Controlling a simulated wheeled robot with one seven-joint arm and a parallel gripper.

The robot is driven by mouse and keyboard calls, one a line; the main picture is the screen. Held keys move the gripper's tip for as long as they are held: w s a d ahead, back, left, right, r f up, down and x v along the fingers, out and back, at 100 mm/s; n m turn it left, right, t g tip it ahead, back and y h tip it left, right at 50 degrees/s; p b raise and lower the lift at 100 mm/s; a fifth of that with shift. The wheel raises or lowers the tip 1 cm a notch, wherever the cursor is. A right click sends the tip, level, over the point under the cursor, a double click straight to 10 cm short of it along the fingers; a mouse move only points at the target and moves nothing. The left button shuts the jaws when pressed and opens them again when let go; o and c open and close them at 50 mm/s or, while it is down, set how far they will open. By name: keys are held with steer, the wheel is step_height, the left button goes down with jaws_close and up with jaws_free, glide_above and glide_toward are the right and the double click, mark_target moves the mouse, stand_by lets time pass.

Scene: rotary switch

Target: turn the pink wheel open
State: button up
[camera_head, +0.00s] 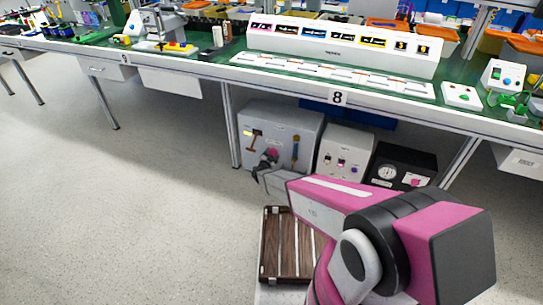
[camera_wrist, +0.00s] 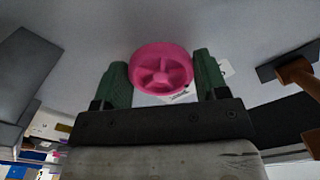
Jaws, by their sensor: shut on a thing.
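The pink wheel (camera_wrist: 160,68) is round with spokes and sits on a light grey face in the wrist view. In the head view it shows only as a small pink spot (camera_head: 272,153) on the front of a grey box (camera_head: 308,118) under the table. My gripper (camera_wrist: 162,72) has its green fingers on the left and right of the wheel's rim, shut on it. In the head view my gripper (camera_head: 265,163) is small, at the box front, and partly covers the wheel.
A brown lever (camera_wrist: 298,72) stands out to the right of the wheel. A pale box (camera_head: 345,150) and a black box with a gauge (camera_head: 402,166) stand right of the grey box. The table edge (camera_head: 310,94) runs above. Open floor (camera_head: 120,200) lies left.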

steer(key=n, duration=0.4)
steer(key=shift+d+f+n, duration=0.1)
steer(key=shift+n, duration=0.2)
steer(key=n, duration=0.3)
steer(key=shift+n, duration=0.3)
steer(key=n, duration=0.3)
steer(key=shift+s+d+n, duration=0.1)
steer(key=shift+d+n, duration=0.05)
steer(key=shift+n, duration=1.85)
steer(key=o, duration=0.9)
steer(key=shift+s, duration=0.1)
